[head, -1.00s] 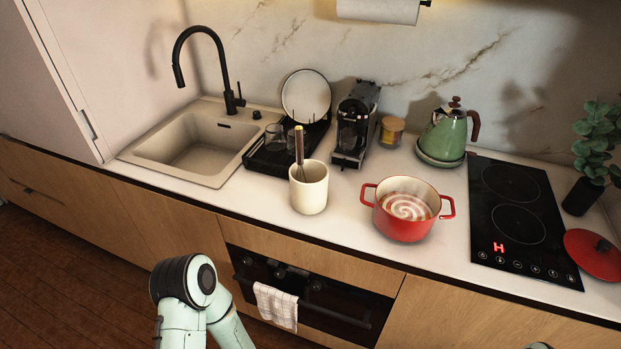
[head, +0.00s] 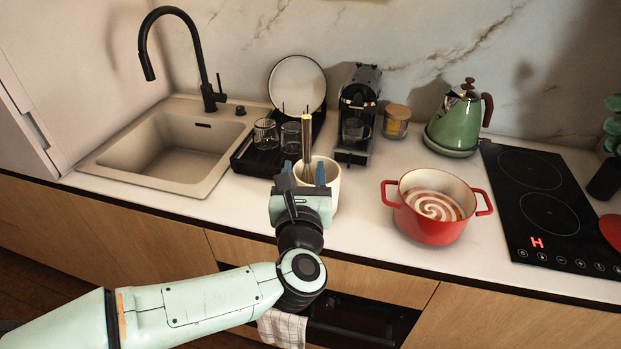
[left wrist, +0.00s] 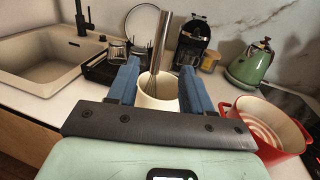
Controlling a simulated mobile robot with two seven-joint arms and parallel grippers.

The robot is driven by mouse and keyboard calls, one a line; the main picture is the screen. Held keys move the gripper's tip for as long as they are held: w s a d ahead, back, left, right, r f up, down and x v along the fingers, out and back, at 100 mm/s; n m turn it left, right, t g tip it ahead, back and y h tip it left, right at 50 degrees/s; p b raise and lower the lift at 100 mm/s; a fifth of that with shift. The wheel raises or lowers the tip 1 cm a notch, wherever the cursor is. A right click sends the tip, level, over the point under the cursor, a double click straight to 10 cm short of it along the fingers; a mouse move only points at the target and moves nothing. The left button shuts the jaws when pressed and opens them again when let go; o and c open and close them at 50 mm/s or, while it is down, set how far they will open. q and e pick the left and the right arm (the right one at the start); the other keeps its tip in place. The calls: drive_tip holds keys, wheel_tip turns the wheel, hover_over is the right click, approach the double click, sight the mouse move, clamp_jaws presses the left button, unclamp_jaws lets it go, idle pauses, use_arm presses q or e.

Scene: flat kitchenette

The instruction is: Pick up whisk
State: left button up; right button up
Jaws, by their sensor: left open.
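The whisk (head: 307,140) stands upright in a cream crock (head: 333,188) on the counter, with its handle up and its wires partly inside. In the left wrist view, the whisk's metal handle (left wrist: 159,42) rises between the two blue fingers, and the crock (left wrist: 158,92) shows behind them. My left gripper (head: 304,172) is open in front of the crock, with its fingers pointing toward the whisk. In the left wrist view the gripper (left wrist: 160,85) has a gap on both sides of the handle. My right gripper is not in view.
A red pot (head: 432,216) with swirled contents stands right of the crock. A black dish rack (head: 262,160) with glasses and a coffee machine (head: 357,112) stand behind. The sink (head: 170,150) is at left, the green kettle (head: 458,122) and cooktop (head: 545,205) at right.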

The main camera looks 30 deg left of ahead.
sight(306, 143)
use_arm(q)
drive_tip(key=p+x, duration=0.1)
drive_tip(key=x, duration=0.5)
drive_tip(key=shift+w+a+f, duration=0.1)
drive_tip(key=shift+w, duration=0.3)
drive_tip(key=shift+p+x, duration=0.75)
drive_tip(key=shift+x, duration=1.95)
drive_tip(key=shift+f, duration=0.2)
clamp_jaws()
